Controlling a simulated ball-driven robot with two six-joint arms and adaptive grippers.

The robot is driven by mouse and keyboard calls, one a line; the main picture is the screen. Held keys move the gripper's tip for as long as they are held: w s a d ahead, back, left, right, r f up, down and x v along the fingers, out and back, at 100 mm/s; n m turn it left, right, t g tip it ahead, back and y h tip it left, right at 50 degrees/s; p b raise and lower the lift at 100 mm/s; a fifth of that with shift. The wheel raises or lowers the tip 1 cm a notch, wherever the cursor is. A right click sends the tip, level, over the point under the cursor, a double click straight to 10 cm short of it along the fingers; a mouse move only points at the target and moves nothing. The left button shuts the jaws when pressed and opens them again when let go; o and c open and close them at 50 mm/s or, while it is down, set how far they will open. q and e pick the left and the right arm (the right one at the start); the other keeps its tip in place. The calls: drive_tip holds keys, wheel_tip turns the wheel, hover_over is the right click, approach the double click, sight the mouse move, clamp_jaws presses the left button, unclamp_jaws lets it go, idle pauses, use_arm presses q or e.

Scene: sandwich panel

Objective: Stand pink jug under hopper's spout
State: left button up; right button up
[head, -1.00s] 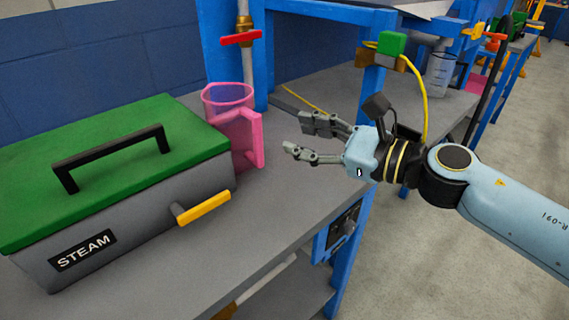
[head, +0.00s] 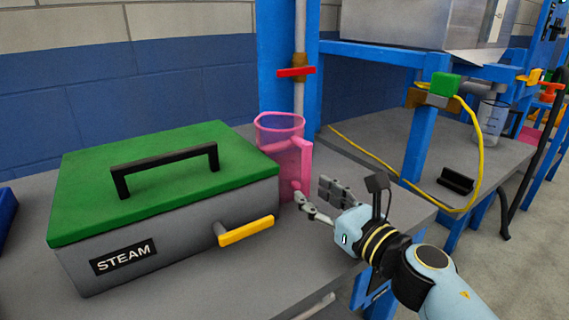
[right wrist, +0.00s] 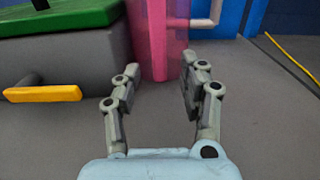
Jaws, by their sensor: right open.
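The translucent pink jug (head: 280,124) stands upright on the grey bench, close behind the right end of the steam box. Its pink handle (head: 303,160) faces my right gripper (head: 313,192). That gripper is open and empty, with its fingertips just short of the handle. In the right wrist view the pink handle (right wrist: 157,45) shows ahead, between the lines of the open fingers (right wrist: 160,72); I see no contact. A metal housing (head: 400,22), which looks like the hopper, sits on the blue frame at upper right. I cannot make out its spout clearly. My left gripper is not in view.
The grey steam box (head: 165,238) with green lid (head: 90,190) and yellow handle (head: 246,230) is left of the jug. A red-handled valve pipe (head: 300,60) rises behind it. A blue post (head: 420,145), yellow cable (head: 480,180) and clear graduated jug (head: 489,124) are right.

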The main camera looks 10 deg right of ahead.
sight(308, 189)
drive_tip(key=x, duration=0.3)
drive_tip(key=shift+w+a, duration=0.15)
drive_tip(key=shift+w, duration=0.25)
clamp_jaws()
